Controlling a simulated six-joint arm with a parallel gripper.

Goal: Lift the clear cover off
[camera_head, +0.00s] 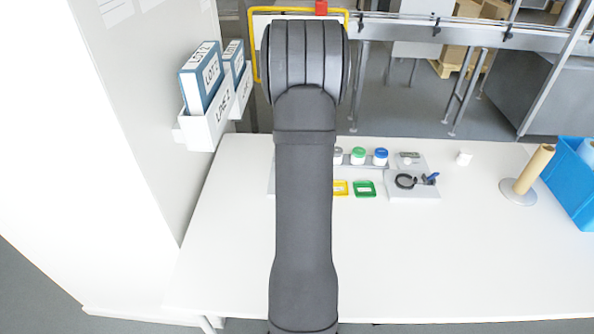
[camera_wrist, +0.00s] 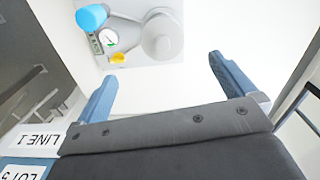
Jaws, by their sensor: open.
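I cannot make out the clear cover for certain. In the wrist view, a pale grey plate (camera_wrist: 140,62) lies beyond my fingers. It bears a round, pale grey part (camera_wrist: 162,38), a blue cap (camera_wrist: 91,18), a small white dial (camera_wrist: 108,38) and a small yellow piece (camera_wrist: 118,58). I cannot tell whether the round part is the cover. My gripper (camera_wrist: 161,68) is open with nothing between its blue fingers, and the plate is apart from them. In the head view, my arm hides my gripper and part of the table's back.
On the white table (camera_head: 440,260) are jars with green (camera_head: 358,156) and blue (camera_head: 381,157) lids, yellow and green tags (camera_head: 364,189), and a grey tray (camera_head: 415,193) with a black ring. A brown roll (camera_head: 533,170) and blue crate (camera_head: 575,188) stand right. Box files (camera_head: 203,80) hang left.

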